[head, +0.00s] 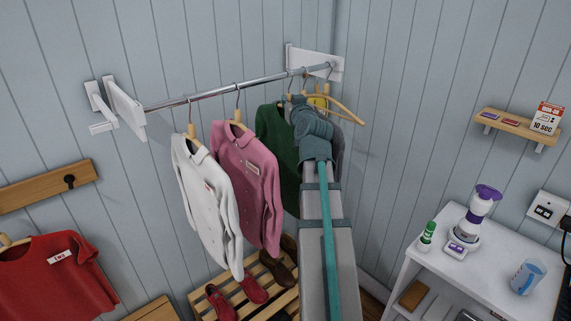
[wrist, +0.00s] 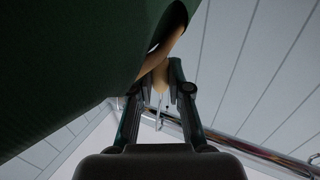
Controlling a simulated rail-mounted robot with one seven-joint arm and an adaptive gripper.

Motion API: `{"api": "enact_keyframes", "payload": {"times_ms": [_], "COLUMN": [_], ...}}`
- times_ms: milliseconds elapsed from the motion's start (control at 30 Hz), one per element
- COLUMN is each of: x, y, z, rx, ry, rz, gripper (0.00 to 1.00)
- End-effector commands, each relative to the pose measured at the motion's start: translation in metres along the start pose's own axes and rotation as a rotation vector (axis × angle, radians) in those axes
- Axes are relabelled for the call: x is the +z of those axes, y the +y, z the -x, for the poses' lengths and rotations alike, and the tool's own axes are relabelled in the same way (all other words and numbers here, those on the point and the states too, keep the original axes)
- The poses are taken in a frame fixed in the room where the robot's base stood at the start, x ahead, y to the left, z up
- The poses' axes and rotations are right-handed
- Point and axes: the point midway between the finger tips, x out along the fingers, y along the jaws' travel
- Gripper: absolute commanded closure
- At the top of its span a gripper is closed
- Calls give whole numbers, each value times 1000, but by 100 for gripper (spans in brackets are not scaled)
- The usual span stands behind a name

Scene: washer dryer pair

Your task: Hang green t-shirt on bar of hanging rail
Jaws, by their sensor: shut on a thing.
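The green t-shirt (head: 268,125) hangs below the right part of the bar in the head view, partly covered by my arm. In the wrist view its dark green cloth (wrist: 70,65) fills the upper left. My gripper (wrist: 158,86) is shut on the wooden hanger (wrist: 160,62) of the green t-shirt, close below the hook. In the head view my gripper is hidden behind my own arm. The chrome bar (head: 225,88) of the hanging rail runs between two white wall brackets. It also shows in the wrist view (wrist: 240,145). I cannot tell whether the hook rests on the bar.
A white shirt (head: 208,195) and a pink shirt (head: 247,185) hang on the bar to the left. A bare wooden hanger (head: 345,110) is at the right end, near the wall corner. Shoes stand on a slatted rack (head: 235,290) below. A white shelf unit (head: 430,250) stands right.

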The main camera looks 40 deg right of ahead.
Motion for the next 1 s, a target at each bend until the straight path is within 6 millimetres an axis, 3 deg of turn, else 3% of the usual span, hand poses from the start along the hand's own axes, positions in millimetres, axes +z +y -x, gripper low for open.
{"api": "enact_keyframes", "payload": {"times_ms": [1000], "x": [-24], "y": [3], "z": [5], "rx": [1], "ry": [3], "rz": [-1], "gripper": [100]}}
